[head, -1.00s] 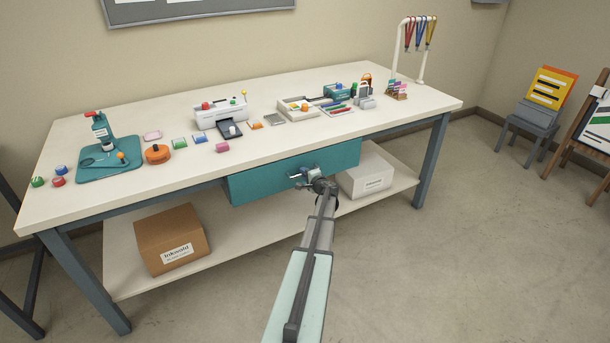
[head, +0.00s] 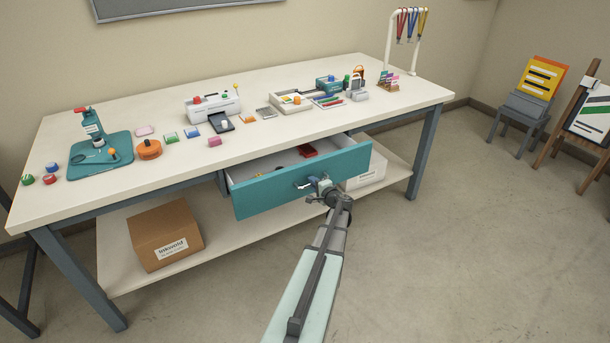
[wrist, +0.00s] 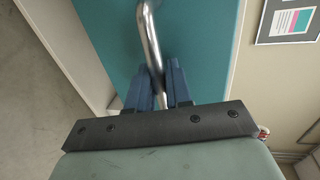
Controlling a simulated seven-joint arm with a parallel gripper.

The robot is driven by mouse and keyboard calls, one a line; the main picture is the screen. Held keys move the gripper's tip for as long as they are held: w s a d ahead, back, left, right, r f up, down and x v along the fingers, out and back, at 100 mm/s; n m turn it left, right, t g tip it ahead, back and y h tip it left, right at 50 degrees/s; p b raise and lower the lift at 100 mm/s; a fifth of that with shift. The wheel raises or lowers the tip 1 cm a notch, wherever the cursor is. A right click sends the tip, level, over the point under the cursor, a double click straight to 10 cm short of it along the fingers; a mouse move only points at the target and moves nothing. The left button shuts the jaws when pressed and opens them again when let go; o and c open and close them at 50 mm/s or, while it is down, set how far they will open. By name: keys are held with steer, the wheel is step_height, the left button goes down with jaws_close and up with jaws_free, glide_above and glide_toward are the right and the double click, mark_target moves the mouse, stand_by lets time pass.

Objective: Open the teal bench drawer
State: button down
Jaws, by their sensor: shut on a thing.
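The teal bench drawer (head: 258,196) is part-way out from under the white workbench top, and its white inside shows. A red item (head: 308,151) and some small dark and yellow things lie inside it. My gripper (head: 320,186) is at the drawer front, on its metal handle (head: 302,187). In the wrist view, the two dark blue fingers (wrist: 163,85) are closed around the bar handle (wrist: 149,40), with the teal drawer front (wrist: 108,40) behind it. Part of the handle is hidden by my gripper in the head view.
The workbench top (head: 75,215) carries craft items, including a teal cutting mat (head: 88,170). A cardboard box (head: 165,237) and a white box (head: 368,182), partly hidden by the drawer, sit on the lower shelf. The floor (head: 460,240) in front is clear.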

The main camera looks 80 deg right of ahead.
steer(key=f+v, duration=0.2)
steer(key=v, duration=1.1)
steer(key=shift+s+a+f, duration=0.25)
steer(key=shift+f, duration=0.15)
steer(key=c, duration=1.2)
jaws_free()
steer(key=v, duration=1.3)
steer(key=shift+s+a+r, duration=0.1)
steer(key=shift+s+a, duration=0.15)
steer(key=shift+s, duration=0.05)
